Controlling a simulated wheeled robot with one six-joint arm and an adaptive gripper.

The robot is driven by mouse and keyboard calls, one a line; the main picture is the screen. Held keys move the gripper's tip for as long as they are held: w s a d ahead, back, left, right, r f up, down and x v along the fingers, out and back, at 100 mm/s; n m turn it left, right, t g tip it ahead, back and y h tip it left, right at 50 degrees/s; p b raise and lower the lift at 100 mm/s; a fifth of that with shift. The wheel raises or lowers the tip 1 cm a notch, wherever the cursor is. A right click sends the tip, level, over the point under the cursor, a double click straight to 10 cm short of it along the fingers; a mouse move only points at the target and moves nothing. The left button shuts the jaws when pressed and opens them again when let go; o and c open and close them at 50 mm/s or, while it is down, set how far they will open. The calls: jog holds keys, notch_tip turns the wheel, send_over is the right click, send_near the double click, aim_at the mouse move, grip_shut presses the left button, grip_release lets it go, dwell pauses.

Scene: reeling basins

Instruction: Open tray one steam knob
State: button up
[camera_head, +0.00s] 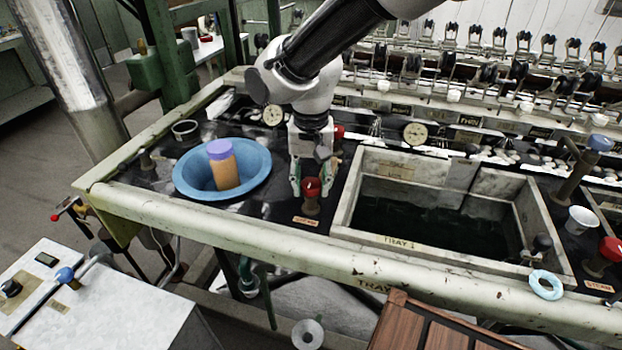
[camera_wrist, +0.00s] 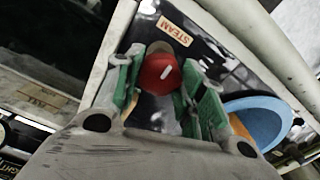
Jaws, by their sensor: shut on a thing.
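The red steam knob (camera_head: 311,187) of tray one stands on the dark bench top, left of the tray marked TRAY 1 (camera_head: 395,245). An orange STEAM label (camera_head: 305,221) lies in front of it. In the wrist view the red knob (camera_wrist: 159,74) sits between the green finger pads, with a short white mark slanting on its top. My gripper (camera_head: 312,178) points down over the knob and is shut on it. The STEAM label (camera_wrist: 175,31) also shows beyond the knob in the wrist view. The fingers partly hide the knob's sides.
A blue basin (camera_head: 187,185) with an orange, purple-topped jar (camera_head: 223,167) is left of my gripper. Another red knob (camera_head: 338,131) is close behind it. Reeling machinery fills the back.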

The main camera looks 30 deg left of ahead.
jog(key=n, duration=1.3)
jog(key=shift+n, duration=2)
jog(key=o, duration=1)
